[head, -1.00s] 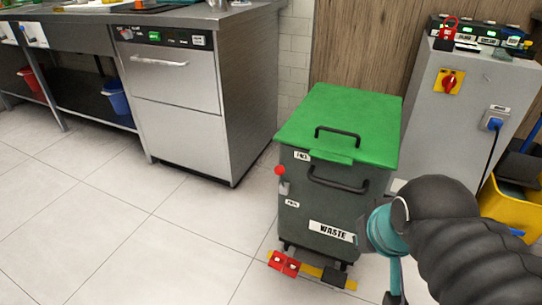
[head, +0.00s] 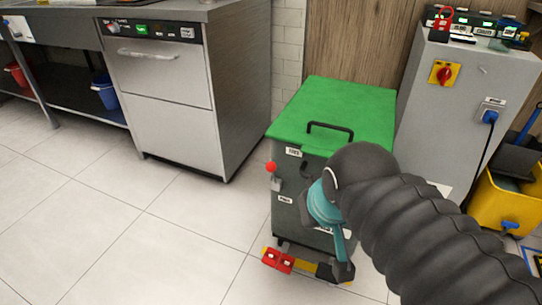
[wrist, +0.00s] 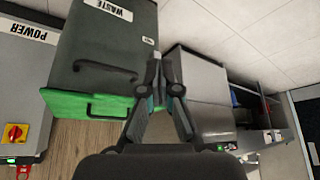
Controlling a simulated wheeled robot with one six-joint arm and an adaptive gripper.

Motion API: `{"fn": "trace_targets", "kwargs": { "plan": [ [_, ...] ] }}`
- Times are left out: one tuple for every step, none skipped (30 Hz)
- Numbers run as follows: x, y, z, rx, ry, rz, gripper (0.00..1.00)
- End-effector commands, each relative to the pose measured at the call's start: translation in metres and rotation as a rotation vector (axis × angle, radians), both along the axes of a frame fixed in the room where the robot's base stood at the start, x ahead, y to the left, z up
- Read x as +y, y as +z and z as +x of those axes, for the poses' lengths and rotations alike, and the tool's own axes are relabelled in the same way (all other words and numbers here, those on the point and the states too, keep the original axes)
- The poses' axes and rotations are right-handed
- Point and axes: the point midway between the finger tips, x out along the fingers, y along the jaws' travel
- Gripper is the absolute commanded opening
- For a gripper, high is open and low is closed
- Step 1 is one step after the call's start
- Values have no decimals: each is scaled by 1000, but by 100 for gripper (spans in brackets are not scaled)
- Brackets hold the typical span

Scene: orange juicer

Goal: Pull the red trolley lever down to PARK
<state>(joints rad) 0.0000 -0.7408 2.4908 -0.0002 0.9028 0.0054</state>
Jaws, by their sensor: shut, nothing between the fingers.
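The trolley lever (head: 270,167) has a red ball knob and stands upright at the left front edge of the dark waste trolley (head: 285,218), near the upper label. A lower label (head: 285,199), seemingly PARK, sits below it. My gripper (wrist: 157,72) is shut and empty in the wrist view, its fingertips pointing at the trolley's side edge near a small label (wrist: 148,40). The lever cannot be made out there; the fingers may hide it. In the head view my arm covers the trolley's right front and most of the gripper, which is right of the lever.
The trolley has a green lid (head: 345,105) and a red and yellow bar (head: 278,260) at its foot. A steel dishwasher (head: 165,95) stands to the left and a grey power cabinet (head: 445,110) to the right. A yellow bucket (head: 495,205) is at far right. The floor at left is clear.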

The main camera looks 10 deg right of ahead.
Motion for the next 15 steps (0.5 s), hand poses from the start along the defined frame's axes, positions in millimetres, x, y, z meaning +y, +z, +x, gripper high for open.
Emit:
{"fn": "trace_targets", "kwargs": {
  "plan": [
    [0,3,5,7,-5,3,0],
    [0,4,9,13,-11,5,0],
    [0,8,15,22,-20,9,0],
    [0,11,21,31,-30,13,0],
    [0,14,28,40,-39,18,0],
    [-1,18,38,53,-54,24,0],
    [-1,21,47,65,-68,28,0],
    [-1,24,56,77,-80,34,0],
    [-1,28,69,92,-99,41,0],
    [-1,31,78,104,-114,46,0],
    [-1,33,88,116,-127,50,0],
    [-1,35,101,131,-148,57,0],
    [-2,36,111,142,-161,62,0],
    [-2,37,121,154,-176,65,0],
    [-2,37,135,170,-195,71,0]
  ]
}}
